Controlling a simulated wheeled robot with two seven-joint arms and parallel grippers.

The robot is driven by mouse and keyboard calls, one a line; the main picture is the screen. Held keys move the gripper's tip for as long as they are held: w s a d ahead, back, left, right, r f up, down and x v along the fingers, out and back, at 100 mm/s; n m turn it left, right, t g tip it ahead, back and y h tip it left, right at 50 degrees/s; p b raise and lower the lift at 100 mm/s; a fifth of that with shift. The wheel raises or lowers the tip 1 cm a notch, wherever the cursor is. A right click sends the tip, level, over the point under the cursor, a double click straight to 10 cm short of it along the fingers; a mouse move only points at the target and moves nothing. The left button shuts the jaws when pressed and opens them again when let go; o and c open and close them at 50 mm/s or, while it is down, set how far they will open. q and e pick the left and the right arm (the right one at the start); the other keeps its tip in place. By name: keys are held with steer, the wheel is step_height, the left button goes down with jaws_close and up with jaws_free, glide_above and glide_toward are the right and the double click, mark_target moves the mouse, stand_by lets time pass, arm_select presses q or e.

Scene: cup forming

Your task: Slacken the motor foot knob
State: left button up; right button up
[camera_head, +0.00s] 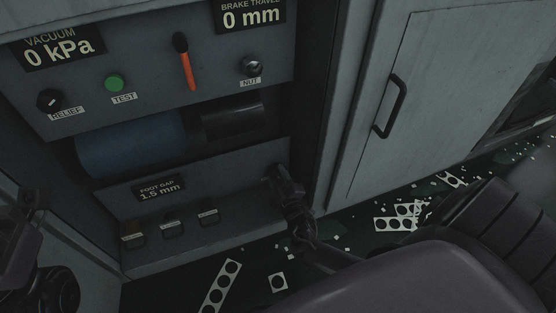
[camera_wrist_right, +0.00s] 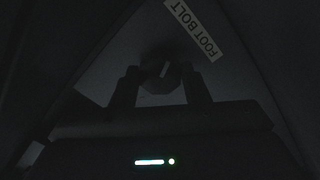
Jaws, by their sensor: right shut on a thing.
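The motor foot knob (camera_wrist_right: 161,74) is a dark round knob with a pale line on its face, below a label reading FOOT BOLT (camera_wrist_right: 193,28) in the right wrist view. My right gripper (camera_wrist_right: 160,88) is shut on it, one finger on each side. In the head view my right gripper (camera_head: 274,172) reaches the right end of the lower panel and hides the knob. A display (camera_head: 158,189) on that panel reads FOOT GAP 1.5 mm. At the left edge of the head view a dark part of my left arm shows, but its fingers cannot be made out.
Above are a blue cylinder (camera_head: 130,143), an orange-handled lever (camera_head: 186,65), a green TEST button (camera_head: 113,83), a RELIEF knob (camera_head: 49,99) and a NUT knob (camera_head: 251,66). Several small blocks (camera_head: 172,228) sit below the panel. Punched strips (camera_head: 220,287) and scraps litter the floor. A cabinet door (camera_head: 440,80) stands right.

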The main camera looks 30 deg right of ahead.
steer(key=shift+n, duration=1.2)
steer(key=shift+p, duration=0.3)
steer(key=shift+n, duration=0.4)
steer(key=o, duration=0.9)
steer(key=shift+c, duration=0.2)
steer(key=shift+o, duration=0.6)
steer(key=shift+s, duration=0.1)
